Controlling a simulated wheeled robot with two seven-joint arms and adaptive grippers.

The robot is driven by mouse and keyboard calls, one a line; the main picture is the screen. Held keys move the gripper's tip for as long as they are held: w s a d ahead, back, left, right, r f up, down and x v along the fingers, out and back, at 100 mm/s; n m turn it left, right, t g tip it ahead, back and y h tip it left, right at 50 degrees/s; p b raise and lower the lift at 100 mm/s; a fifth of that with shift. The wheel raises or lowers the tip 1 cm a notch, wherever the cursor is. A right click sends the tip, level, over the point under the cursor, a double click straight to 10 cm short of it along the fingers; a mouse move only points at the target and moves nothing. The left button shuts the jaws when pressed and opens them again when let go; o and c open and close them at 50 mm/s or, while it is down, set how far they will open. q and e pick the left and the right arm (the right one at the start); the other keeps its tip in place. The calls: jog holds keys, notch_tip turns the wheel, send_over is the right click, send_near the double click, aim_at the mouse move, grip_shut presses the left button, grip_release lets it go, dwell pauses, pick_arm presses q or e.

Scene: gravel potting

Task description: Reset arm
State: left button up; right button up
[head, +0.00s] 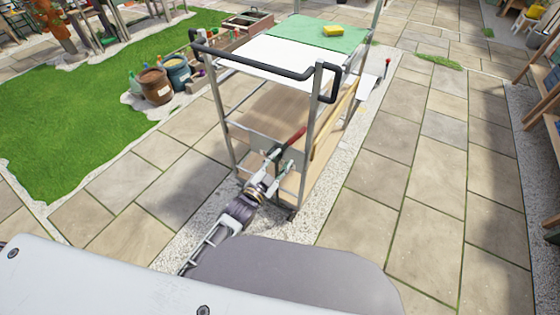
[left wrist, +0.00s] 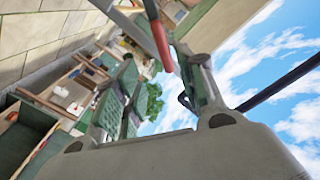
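My left gripper (head: 281,163) is low at the near end of a metal cart with wooden shelves (head: 262,110). In the left wrist view its two fingers (left wrist: 160,85) stand apart, with background visible between them. A red-handled tool (head: 295,137) lies just past the fingertips in the head view. It also shows in the left wrist view (left wrist: 158,38), beyond the fingers and apart from the left one; I cannot tell whether it touches the right one. My right gripper is not in view.
Wooden shelving (head: 545,95) is at the right. The paving (head: 420,190) right of the cart is clear.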

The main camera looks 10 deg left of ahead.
pick_arm(q)
jog(key=shift+f, duration=0.1)
dwell(0.3)
jog(key=s+a+f+n+g+y, duration=0.1)
jog(key=s+a+f+g, duration=0.2)
jog(key=f, duration=0.8)
jog(key=s+a+f+n+g+y+p, duration=0.15)
jog(key=s+a+f, duration=0.3)
jog(key=f, duration=0.65)
jog(key=s+a+f+n+g+y, duration=0.1)
jog(key=s+a+f+g+y, duration=0.2)
jog(key=f, duration=0.9)
jog(key=s+a+f+n+g, duration=0.1)
jog(key=s+a+f, duration=0.3)
jog(key=s, duration=0.7)
jog(key=s+a+f+n+g+y, duration=0.1)
jog(key=s+a+f+g, duration=0.3)
jog(key=s+f, duration=0.5)
jog(key=s+a+f+n+g, duration=0.2)
jog(key=s+f, duration=0.4)
jog(key=s, duration=0.8)
jog(key=shift+s+a+f+g+p, duration=0.3)
jog(key=shift+a+g+p, duration=0.2)
jog(key=shift+a, duration=0.5)
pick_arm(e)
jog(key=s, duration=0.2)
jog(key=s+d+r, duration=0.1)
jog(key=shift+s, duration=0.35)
